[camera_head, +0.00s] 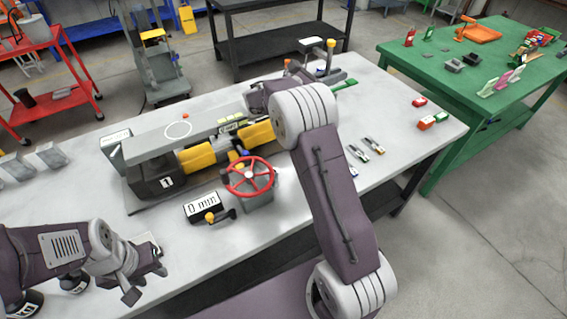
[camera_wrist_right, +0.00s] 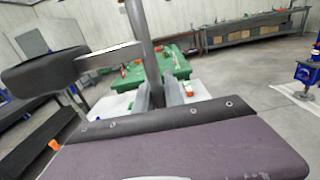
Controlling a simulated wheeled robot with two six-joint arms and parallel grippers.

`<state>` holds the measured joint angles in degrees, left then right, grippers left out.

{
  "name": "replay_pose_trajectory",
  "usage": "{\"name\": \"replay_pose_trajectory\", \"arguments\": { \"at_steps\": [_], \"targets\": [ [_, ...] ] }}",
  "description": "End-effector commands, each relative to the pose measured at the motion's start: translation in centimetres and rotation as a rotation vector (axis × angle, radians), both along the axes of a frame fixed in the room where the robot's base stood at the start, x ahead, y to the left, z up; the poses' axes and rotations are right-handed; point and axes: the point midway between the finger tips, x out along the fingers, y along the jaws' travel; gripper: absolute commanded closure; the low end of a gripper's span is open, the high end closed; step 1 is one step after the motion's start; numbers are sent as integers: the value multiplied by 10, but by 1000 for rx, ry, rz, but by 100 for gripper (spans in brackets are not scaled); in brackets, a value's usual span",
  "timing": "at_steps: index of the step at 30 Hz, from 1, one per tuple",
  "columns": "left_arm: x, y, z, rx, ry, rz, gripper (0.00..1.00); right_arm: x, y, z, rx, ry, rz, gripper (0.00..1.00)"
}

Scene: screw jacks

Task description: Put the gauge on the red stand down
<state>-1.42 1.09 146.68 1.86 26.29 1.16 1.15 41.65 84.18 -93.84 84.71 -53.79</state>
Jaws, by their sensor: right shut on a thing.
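My right gripper (camera_wrist_right: 158,95) is shut on the grey upright post (camera_wrist_right: 145,35) of the gauge stand. A light cross arm (camera_wrist_right: 108,57) runs from the post to a dark rounded head (camera_wrist_right: 45,70). In the head view, the stand's post (camera_head: 330,58) has a yellow top and stands over the far edge of the grey table. My right arm partly covers its lower part. I cannot tell whether its base touches the table, and no red shows on it clearly. My left gripper (camera_head: 146,275) is open and empty over the near left of the table.
A long screw jack marked 1 (camera_head: 160,180) lies across the grey table (camera_head: 90,205), with a red handwheel (camera_head: 249,176) and a 0 mm display (camera_head: 203,206) in front. Small tools (camera_head: 365,148) and red-green blocks (camera_head: 432,120) lie to the right. A green table (camera_head: 430,60) stands behind right.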

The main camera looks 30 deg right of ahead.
Motion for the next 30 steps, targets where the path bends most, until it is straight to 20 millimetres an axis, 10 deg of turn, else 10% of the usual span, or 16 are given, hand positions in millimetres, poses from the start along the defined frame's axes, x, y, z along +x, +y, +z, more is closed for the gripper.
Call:
{"name": "replay_pose_trajectory", "arguments": {
  "at_steps": [11, 30],
  "targets": [
    [0, 0, 0, 0, 0, 0, 64, -2, -2, -2, -6, -7, -17, 100],
    [0, 0, 1, 0, 0, 0, 64, 21, 99, -65, -5, -8, -17, 100]
  ]
}}
